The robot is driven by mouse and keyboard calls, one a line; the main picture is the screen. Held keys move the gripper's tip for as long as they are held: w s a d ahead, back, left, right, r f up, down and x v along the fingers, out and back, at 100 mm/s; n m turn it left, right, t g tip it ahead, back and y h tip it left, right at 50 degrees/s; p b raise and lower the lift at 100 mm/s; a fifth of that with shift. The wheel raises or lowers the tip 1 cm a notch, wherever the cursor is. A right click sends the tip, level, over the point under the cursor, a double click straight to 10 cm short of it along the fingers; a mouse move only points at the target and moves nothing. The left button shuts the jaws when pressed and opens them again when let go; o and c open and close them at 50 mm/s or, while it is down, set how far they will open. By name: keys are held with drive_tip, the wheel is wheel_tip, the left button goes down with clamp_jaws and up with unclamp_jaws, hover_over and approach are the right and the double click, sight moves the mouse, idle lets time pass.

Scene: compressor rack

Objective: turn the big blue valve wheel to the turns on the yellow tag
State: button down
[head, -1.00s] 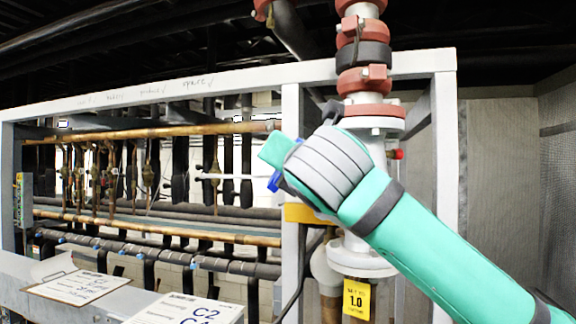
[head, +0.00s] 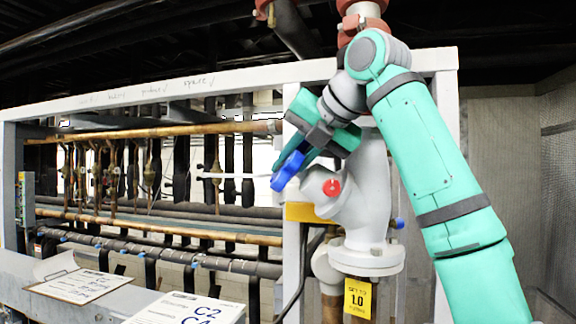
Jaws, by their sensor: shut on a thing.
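The big blue valve wheel (head: 288,170) shows edge-on at the left of the white valve body (head: 368,200). My gripper (head: 298,152) is at the wheel and shut on it, reaching in from the upper right. My green wrist covers part of the wheel, and the exact finger contact is hard to see.
A red cap (head: 332,188) sits on the valve body close to the wheel. A grey frame post (head: 292,240) stands just behind. Clipboard (head: 82,286) and a C2 sheet (head: 186,308) lie on the ledge at lower left. Copper pipes (head: 150,132) run behind.

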drive_tip(key=shift+g, duration=0.5)
drive_tip(key=c, duration=1.9)
unclamp_jaws()
drive_tip(key=shift+v, duration=3.65)
